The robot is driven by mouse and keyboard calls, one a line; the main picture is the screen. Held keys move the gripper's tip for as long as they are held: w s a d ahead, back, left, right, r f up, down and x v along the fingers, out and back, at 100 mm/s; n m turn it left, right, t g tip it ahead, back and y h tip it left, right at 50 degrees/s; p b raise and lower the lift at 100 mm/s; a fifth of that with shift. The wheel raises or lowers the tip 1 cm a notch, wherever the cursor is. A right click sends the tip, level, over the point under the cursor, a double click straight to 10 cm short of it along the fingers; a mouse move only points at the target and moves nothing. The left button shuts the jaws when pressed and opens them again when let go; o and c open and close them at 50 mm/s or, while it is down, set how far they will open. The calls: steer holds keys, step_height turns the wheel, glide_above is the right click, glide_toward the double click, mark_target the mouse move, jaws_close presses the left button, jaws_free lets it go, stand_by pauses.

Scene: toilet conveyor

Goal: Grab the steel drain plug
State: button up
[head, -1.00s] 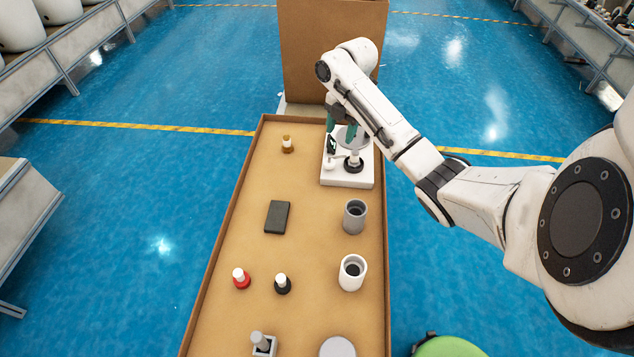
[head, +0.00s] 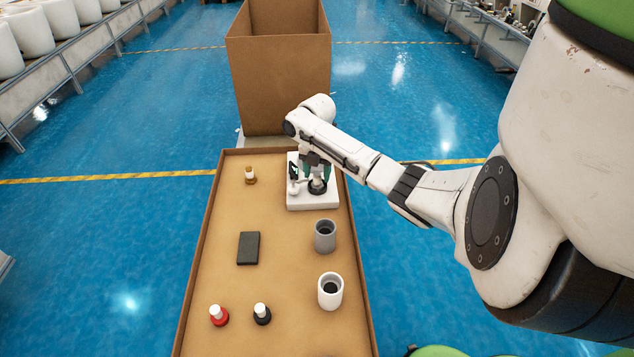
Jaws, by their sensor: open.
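A drain plug with a dark round base and a pale grey stem (head: 317,187), which looks like the steel one, stands on a white block (head: 312,203) at the tray's far right. My gripper (head: 311,174) is open over this block, its teal fingers pointing down close around the plug's top. The gripper partly hides the plug, and I cannot tell whether the fingers touch it. A brass-coloured plug with a white top (head: 250,176) stands apart at the far left of the tray.
The brown tray (head: 212,222) also holds a dark flat block (head: 248,248), a grey cup (head: 325,236), a white cup (head: 330,291), a red plug (head: 219,317) and a black plug (head: 262,315). A tall open cardboard box (head: 280,85) stands behind it.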

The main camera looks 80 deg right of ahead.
steer(key=shift+f, duration=1.25)
steer(key=shift+c, duration=0.5)
steer(key=c, duration=0.8)
steer(key=shift+r, duration=0.85)
steer(key=shift+c, duration=0.2)
steer(key=s+a+r+p, duration=0.3)
steer(key=s+a+r, duration=0.3)
steer(key=s+r, duration=0.5)
steer(key=shift+s+a+r+p, duration=0.2)
steer(key=shift+s+a+p, duration=0.2)
steer(key=shift+s, duration=0.25)
